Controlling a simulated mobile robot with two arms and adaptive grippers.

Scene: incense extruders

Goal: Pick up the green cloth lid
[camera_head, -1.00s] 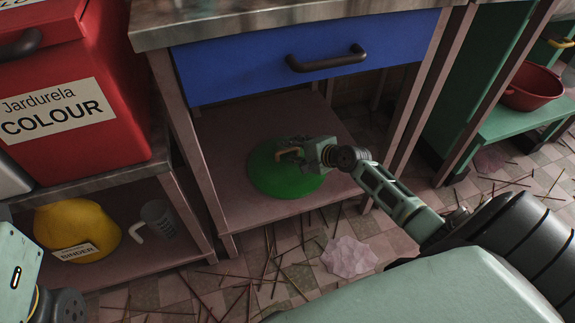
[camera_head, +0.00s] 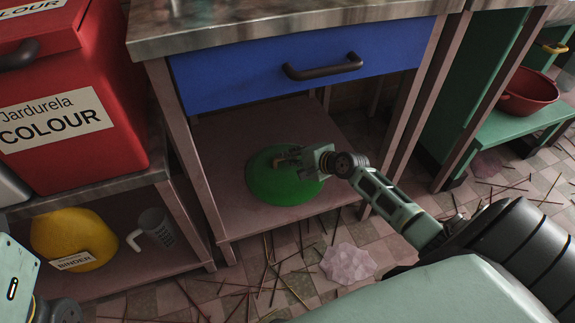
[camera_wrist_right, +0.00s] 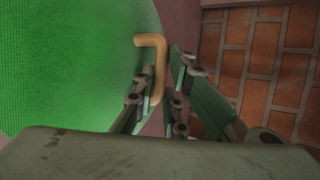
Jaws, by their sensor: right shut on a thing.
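The green cloth lid (camera_head: 280,183) is a round, domed cover on the lower shelf (camera_head: 235,140) under the blue drawer. In the right wrist view its woven green surface (camera_wrist_right: 70,60) fills the left side, with a tan bent handle (camera_wrist_right: 152,62) standing out from it. My right gripper (camera_head: 292,160) is over the top of the lid, shut on the handle. In the wrist view its fingers (camera_wrist_right: 160,85) are on both sides of the handle. The lid appears to rest on the shelf. My left arm shows only in part at the lower left edge; its fingers are out of view.
The blue drawer (camera_head: 300,70) and its worktop hang above the shelf, with table legs at either side. A red box (camera_head: 65,105) stands at left, above a yellow binder bag (camera_head: 72,240) and a grey mug (camera_head: 156,228). Sticks and a pale crumpled lump (camera_head: 348,262) lie on the floor.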

